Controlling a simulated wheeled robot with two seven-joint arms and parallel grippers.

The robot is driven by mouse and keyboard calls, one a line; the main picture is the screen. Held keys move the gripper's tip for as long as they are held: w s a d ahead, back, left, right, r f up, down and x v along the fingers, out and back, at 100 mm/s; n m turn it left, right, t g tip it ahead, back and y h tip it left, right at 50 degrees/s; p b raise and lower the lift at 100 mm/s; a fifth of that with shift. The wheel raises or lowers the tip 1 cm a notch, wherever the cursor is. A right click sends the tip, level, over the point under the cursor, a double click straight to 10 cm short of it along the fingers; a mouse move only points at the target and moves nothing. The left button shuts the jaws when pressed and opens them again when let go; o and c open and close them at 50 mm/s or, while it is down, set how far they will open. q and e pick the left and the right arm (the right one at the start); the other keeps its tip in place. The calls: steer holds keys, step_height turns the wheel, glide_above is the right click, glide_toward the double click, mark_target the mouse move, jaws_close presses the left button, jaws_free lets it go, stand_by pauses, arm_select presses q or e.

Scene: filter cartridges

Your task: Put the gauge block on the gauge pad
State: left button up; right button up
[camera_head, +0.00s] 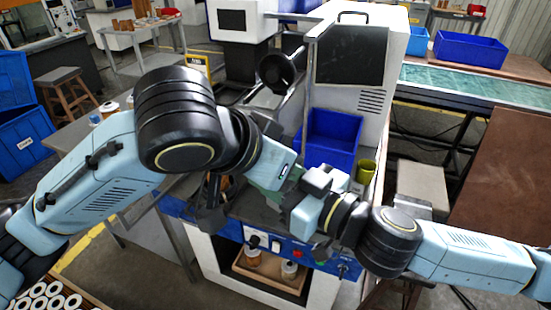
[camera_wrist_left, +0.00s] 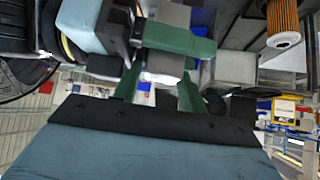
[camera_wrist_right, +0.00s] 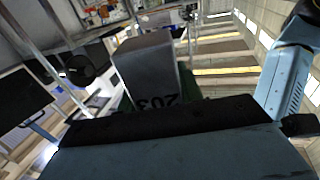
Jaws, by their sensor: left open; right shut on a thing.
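The gauge block is a grey block (camera_wrist_right: 148,72) with dark digits on it, seen large in the right wrist view. My right gripper (camera_wrist_right: 155,88) is shut on it, and its green fingers are mostly hidden behind the block. In the left wrist view the grey block (camera_wrist_left: 172,14) shows by a green finger of my right gripper. My left gripper (camera_wrist_left: 160,88) is open, with its two green fingertips apart, close below the right gripper and block in that view. In the head view both hands meet above the bench and largely hide the block. I cannot make out the gauge pad.
A blue bin (camera_head: 333,136) and an olive cup (camera_head: 367,170) stand behind the hands, by the white machine (camera_head: 385,50). Filter cartridges (camera_head: 289,270) sit in a wooden tray below the blue front panel (camera_head: 325,262). My arms crowd the space above the bench.

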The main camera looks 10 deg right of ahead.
steer(key=shift+r, duration=0.1)
arm_select(q)
steer(key=c, duration=0.9)
steer(key=shift+r, duration=0.1)
arm_select(e)
steer(key=o, duration=1.3)
steer(key=shift+o, duration=0.2)
